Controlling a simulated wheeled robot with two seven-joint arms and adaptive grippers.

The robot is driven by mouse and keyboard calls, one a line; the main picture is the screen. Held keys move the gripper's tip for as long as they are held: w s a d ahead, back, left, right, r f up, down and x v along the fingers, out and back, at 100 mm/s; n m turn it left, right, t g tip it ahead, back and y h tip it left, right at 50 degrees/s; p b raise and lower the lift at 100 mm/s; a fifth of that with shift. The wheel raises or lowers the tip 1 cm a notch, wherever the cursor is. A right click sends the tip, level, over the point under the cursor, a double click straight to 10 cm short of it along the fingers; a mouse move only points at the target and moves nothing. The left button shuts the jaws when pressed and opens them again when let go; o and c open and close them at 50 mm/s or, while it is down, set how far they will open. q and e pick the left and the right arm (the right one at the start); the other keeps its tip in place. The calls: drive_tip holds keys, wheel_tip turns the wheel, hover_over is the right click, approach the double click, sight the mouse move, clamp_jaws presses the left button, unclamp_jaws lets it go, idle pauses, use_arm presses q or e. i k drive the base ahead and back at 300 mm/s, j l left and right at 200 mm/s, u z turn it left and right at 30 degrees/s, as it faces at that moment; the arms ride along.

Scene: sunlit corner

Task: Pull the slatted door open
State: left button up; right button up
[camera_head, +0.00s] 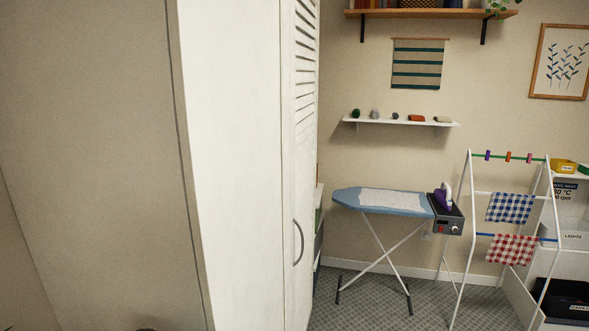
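The white slatted door (303,165) is seen at a steep angle on the right-hand face of a tall white cabinet (235,160). Its slats fill the upper part, and the lower part looks plain. The door looks flush with the cabinet, with no visible gap. Neither of my grippers is in view, and nothing touches the handle.
An ironing board (382,201) with an iron (442,196) stands beyond the door, along the back wall. A drying rack (505,235) with checked cloths is at right, before white shelving (572,190). Grey patterned floor (375,311) shows clear right of the cabinet.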

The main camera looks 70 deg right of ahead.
sight(304, 15)
drive_tip(key=j+z, duration=0.15)
drive_tip(key=z, duration=1)
drive_tip(key=l+z, duration=0.15)
drive_tip(key=z, duration=1.2)
drive_tip(key=k+z, duration=0.1)
drive_tip(key=k, duration=0.5)
drive_tip(key=i+z, duration=0.1)
drive_tip(key=z, duration=0.25)
drive_tip(key=i+l+z, duration=0.1)
drive_tip(key=z, duration=0.3)
drive_tip(key=i+z, duration=0.15)
drive_tip(key=z, duration=0.2)
drive_tip(key=i+j, duration=0.15)
drive_tip(key=i, duration=0.5)
drive_tip(key=i+j, duration=0.2)
drive_tip(key=i, duration=0.45)
drive_tip(key=i+j, duration=0.15)
drive_tip(key=i, duration=0.5)
drive_tip(key=i+u, duration=0.25)
drive_tip(key=i, duration=0.25)
drive_tip(key=i+l+u, duration=0.25)
drive_tip(key=i, duration=0.25)
drive_tip(key=i+l+u, duration=0.25)
drive_tip(key=i, duration=0.25)
